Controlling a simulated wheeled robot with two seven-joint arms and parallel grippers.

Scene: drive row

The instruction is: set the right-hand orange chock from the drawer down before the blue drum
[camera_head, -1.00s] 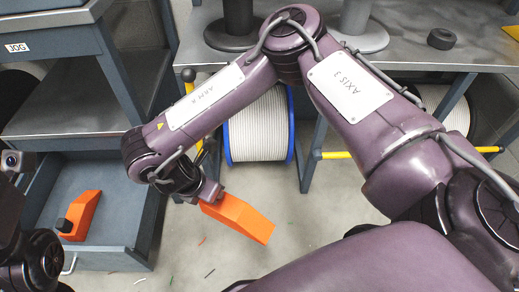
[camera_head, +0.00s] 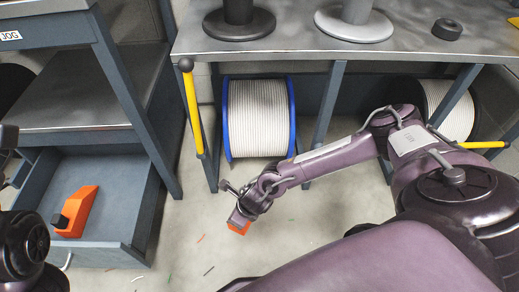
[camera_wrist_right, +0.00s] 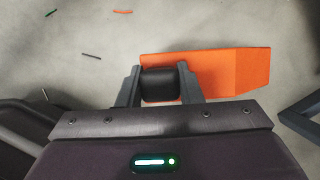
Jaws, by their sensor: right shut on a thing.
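My right gripper (camera_head: 243,212) is low over the floor in front of the blue drum (camera_head: 290,115), a cable reel with blue flanges and pale cable under the bench. It is shut on the black grip block of an orange chock (camera_head: 238,228), mostly hidden behind the gripper in the head view. In the right wrist view, the chock (camera_wrist_right: 215,72) extends right from the jaws (camera_wrist_right: 160,88), its sloped end at right. I cannot tell if it touches the floor. Another orange chock (camera_head: 80,208) lies in the open drawer (camera_head: 115,195). My left gripper is not in view.
A yellow lever (camera_head: 191,105) with a black knob stands left of the blue drum. A black-flanged drum (camera_head: 450,108) is under the bench (camera_head: 300,38) at right, near a yellow bar (camera_head: 485,145). Small coloured scraps lie on the floor, otherwise clear in front.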

